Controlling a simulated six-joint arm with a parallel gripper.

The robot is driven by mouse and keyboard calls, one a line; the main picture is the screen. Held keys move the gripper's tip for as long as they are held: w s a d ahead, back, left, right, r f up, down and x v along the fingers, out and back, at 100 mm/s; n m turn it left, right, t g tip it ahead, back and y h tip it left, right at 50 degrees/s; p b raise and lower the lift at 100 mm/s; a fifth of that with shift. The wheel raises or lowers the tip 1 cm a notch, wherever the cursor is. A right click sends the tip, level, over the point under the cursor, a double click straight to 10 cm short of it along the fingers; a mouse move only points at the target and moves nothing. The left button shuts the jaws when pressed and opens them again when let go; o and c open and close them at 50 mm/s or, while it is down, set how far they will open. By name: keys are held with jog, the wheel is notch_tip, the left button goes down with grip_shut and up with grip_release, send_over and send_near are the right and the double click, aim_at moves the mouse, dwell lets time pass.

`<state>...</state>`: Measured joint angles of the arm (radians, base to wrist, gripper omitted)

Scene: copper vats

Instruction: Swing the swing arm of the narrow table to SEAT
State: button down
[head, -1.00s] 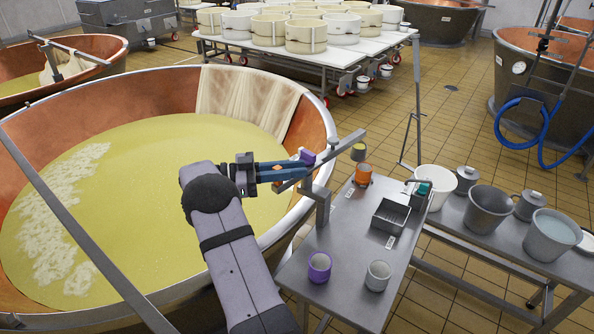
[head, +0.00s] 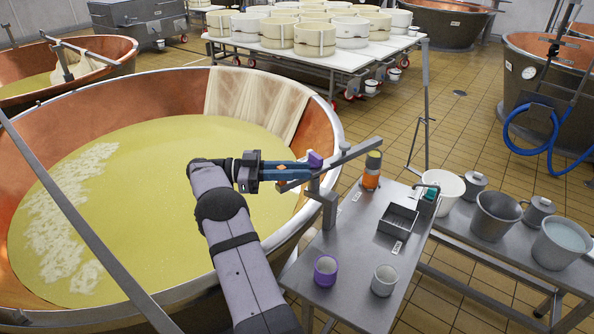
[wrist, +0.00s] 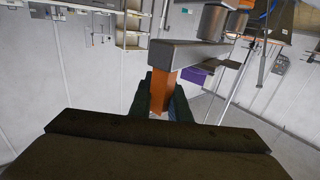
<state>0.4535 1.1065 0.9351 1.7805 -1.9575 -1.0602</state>
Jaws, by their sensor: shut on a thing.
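The narrow table (head: 345,250) is grey metal and stands at the vat's right side. Its swing arm (head: 345,157) is a grey bar on a post (head: 329,210), running from near my gripper toward the back right. An olive-yellow cylinder (head: 374,160) is at the bar's far end, seen directly above an orange piece (head: 370,181) on the table; I cannot tell whether they touch. My gripper (head: 303,171) is shut on the swing arm's orange handle (wrist: 162,90) at the near end. A purple block (wrist: 195,76) is beside it. No SEAT marking is readable.
A purple cup (head: 325,271), a pale cup (head: 384,281) and a dark tray (head: 398,221) stand on the narrow table. The copper vat (head: 320,120) lies left and behind. Several buckets (head: 497,213) stand on a bench at right.

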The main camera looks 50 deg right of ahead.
jog(key=c, duration=1.7)
grip_release()
jog(key=shift+s+r, duration=0.1)
jog(key=shift+o, duration=0.2)
notch_tip(320, 180, up, 10)
jog(key=b, duration=0.1)
